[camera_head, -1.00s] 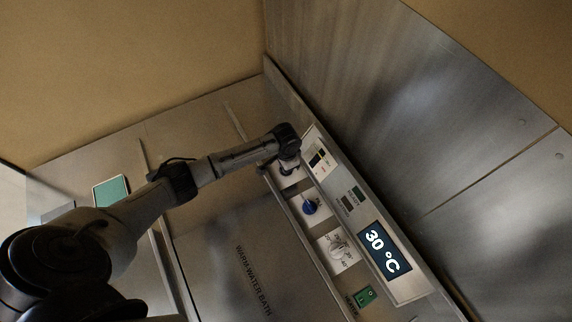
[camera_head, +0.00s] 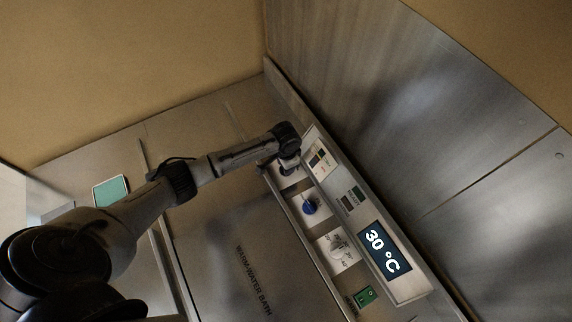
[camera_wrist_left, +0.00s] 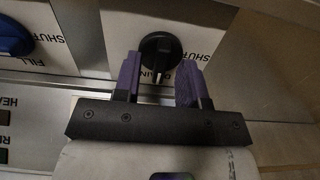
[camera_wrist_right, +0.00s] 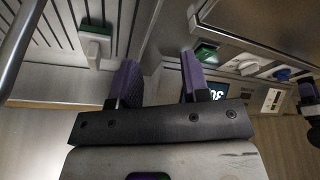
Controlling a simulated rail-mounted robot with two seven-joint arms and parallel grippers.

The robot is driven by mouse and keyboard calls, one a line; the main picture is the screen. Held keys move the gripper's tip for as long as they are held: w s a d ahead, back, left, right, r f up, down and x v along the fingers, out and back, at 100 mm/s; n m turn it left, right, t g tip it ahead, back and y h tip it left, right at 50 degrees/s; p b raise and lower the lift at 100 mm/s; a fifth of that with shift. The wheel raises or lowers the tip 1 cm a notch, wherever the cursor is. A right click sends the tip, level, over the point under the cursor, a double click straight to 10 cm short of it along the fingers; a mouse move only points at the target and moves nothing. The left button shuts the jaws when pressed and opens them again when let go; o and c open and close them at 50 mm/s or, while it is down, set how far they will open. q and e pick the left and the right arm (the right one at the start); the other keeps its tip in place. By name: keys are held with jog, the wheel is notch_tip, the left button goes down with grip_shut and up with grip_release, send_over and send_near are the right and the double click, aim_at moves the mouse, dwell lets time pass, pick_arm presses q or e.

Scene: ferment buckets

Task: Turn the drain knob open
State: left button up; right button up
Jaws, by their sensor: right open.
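The black drain knob (camera_wrist_left: 160,52) sits on a white plate marked DRAIN and SHUT in the left wrist view. Its ridge points down in the picture, toward the gripper. My left gripper (camera_wrist_left: 159,66) is open, with its purple fingers on either side of the knob's lower part; I cannot tell whether they touch it. In the head view the left gripper (camera_head: 289,166) is at the far end of the control panel, and the wrist hides the knob. My right gripper (camera_wrist_right: 157,75) is open and empty, away from the drain knob.
The blue fill knob (camera_head: 310,207) is beside the drain plate. A temperature dial (camera_head: 338,248), a 30 °C display (camera_head: 384,250) and a green switch (camera_head: 365,297) are further along. A metal wall (camera_head: 400,110) rises behind the panel. Another green switch (camera_wrist_right: 95,35) is near the right gripper.

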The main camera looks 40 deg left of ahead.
pick_arm(q)
notch_tip(320, 180, up, 13)
jog(key=shift+r, duration=0.2)
dwell(0.3)
dwell(0.5)
jog(key=w+d+r+m+t+y, duration=0.1)
jog(key=w+r+t, duration=0.15)
jog(key=r, duration=0.25)
jog(key=w+d+r+t+y, duration=0.1)
jog(key=w+r+t, duration=0.1)
jog(key=r+t, duration=0.2)
jog(key=s+d+r+t+h, duration=0.1)
jog(key=s+d+r+t, duration=0.3)
jog(key=s+d, duration=0.1)
jog(key=s+d+f+n+g, duration=0.1)
jog(key=s+f+g, duration=0.1)
jog(key=s+f, duration=0.4)
jog(key=s+f+n+g, duration=0.1)
jog(key=s+f, duration=0.5)
jog(key=s, duration=0.7)
jog(key=s+d+f+n+g+h, duration=0.1)
jog(key=s+f+g, duration=0.3)
jog(key=s, duration=0.5)
notch_tip(320, 180, down, 2)
jog(key=shift+s+d+f, duration=0.2)
jog(key=shift+s+d, duration=0.1)
jog(key=shift+d, duration=0.05)
